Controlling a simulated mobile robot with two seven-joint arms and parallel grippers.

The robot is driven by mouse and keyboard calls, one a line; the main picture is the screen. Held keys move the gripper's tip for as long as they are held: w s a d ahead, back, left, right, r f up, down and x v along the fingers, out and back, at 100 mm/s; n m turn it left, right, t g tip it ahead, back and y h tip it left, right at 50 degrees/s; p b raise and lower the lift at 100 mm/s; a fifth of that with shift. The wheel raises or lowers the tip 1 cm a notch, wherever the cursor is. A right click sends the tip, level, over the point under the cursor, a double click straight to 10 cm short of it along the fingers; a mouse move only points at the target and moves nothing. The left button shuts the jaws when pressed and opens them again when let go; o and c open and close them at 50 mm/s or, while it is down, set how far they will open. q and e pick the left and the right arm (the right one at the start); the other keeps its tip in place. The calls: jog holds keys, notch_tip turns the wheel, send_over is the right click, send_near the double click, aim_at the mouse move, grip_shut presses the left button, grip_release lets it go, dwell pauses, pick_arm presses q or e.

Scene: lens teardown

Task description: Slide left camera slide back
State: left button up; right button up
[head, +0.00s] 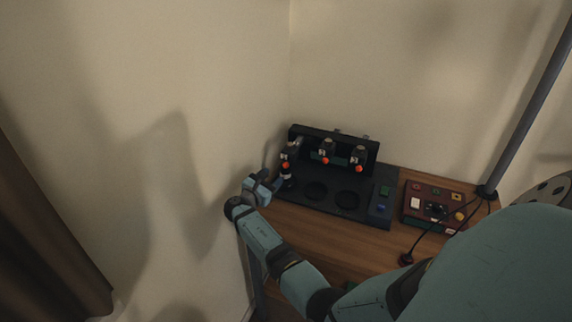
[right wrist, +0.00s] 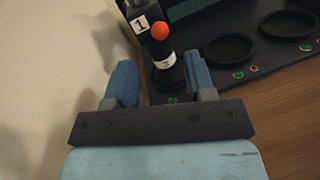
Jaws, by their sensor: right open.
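The left camera slide (head: 291,149) stands at the left end of the dark camera station, with an orange knob (head: 284,165) on its front. In the right wrist view the slide (right wrist: 140,22) bears a label "1", and its orange knob (right wrist: 160,31) shows. Below the knob is a black cylindrical lens (right wrist: 167,72) with a white band marked "3". My right gripper (head: 275,183) is open in front of this left end. In the wrist view its blue fingers (right wrist: 160,68) are apart, one on each side of the lens's lower part; contact cannot be told. My left gripper is not in view.
Two other slides, the middle (head: 327,149) and the right (head: 359,154), stand along the station. Empty round recesses (head: 315,190) lie in its base (head: 333,208). A red control box (head: 436,207) with a cable sits to the right on the wooden table (head: 330,240). Walls are close left and behind.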

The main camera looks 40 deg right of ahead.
aim_at(290, 158)
jog(key=x, duration=0.8)
jog(key=shift+d, duration=0.35)
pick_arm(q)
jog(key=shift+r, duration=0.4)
pick_arm(e)
grip_shut()
jog(key=b+x, duration=0.2)
jog(key=x, duration=0.1)
jog(key=shift+w+d+f, duration=0.15)
jog(key=shift+w+d, duration=0.1)
jog(key=shift+w, duration=0.25)
jog(key=shift+w+d, duration=0.1)
jog(key=shift+d, duration=0.1)
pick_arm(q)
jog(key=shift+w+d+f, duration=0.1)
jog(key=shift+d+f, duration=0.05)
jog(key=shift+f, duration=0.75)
pick_arm(e)
grip_release()
